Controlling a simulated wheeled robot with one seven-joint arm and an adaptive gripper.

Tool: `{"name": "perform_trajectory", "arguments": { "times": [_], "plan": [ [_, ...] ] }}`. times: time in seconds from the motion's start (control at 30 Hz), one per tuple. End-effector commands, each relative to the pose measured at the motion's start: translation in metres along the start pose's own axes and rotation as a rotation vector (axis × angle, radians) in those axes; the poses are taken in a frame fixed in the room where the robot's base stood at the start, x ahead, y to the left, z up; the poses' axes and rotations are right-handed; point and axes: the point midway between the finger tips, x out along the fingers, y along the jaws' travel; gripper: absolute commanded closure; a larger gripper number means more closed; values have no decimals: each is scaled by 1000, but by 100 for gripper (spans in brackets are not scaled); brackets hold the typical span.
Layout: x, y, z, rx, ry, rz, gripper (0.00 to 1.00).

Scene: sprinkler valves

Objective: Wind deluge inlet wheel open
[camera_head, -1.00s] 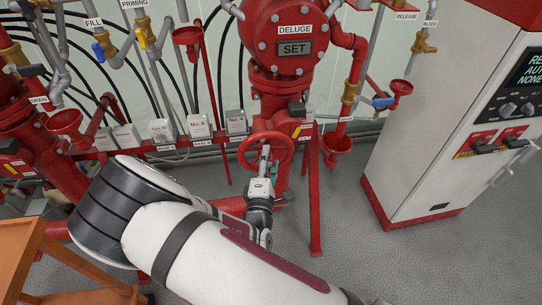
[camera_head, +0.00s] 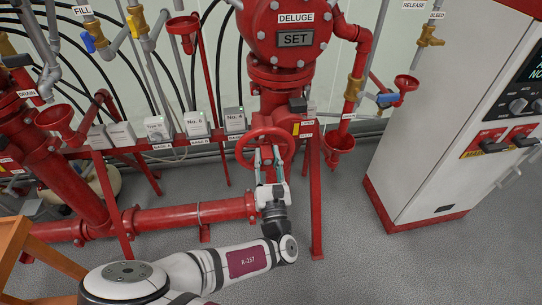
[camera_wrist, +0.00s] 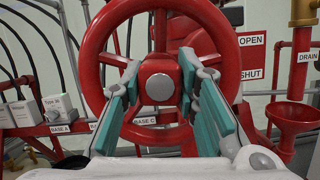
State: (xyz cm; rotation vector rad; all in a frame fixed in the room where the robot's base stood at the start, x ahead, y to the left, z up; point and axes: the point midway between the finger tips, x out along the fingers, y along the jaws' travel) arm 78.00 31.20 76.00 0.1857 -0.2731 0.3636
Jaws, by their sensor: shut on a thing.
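The red deluge inlet wheel (camera_head: 240,150) stands low in front of the red valve column, below the DELUGE and SET plates (camera_head: 295,39). In the wrist view its rim (camera_wrist: 95,60) fills the upper middle, with a grey-capped hub (camera_wrist: 159,86) at its centre. My gripper (camera_head: 267,152) reaches the wheel from below and in front. In the wrist view its two teal-padded fingers (camera_wrist: 160,66) lie left and right of the hub, shut on the wheel's middle. Exact pad contact is hard to see. OPEN (camera_wrist: 251,41) and SHUT (camera_wrist: 252,73) labels show right of the wheel.
A red horizontal pipe (camera_head: 170,217) runs low on the left, and a red post (camera_head: 316,200) stands just right of the wheel. Red drain funnels (camera_head: 340,143) hang nearby. A white cabinet (camera_head: 430,130) is at right. An orange wooden stand (camera_head: 14,245) is at lower left. Floor between is clear.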

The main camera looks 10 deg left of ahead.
Motion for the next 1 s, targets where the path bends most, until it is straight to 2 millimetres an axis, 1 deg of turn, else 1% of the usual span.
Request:
{"name": "perform_trajectory", "arguments": {
  "times": [0.03,0.07,0.1,0.17,0.43,0.53,0.9,1.0],
  "plan": [
    [-1,-1,-3,-63,3,20,100],
    [-1,-1,-2,-88,3,27,100],
    [0,0,-1,-85,3,24,65],
    [0,0,0,-80,3,22,53],
    [0,0,0,-76,3,21,53],
    [-5,0,1,-75,5,22,53],
    [-52,2,17,-74,5,26,53],
    [-62,3,19,-73,5,27,53]
  ]
}}
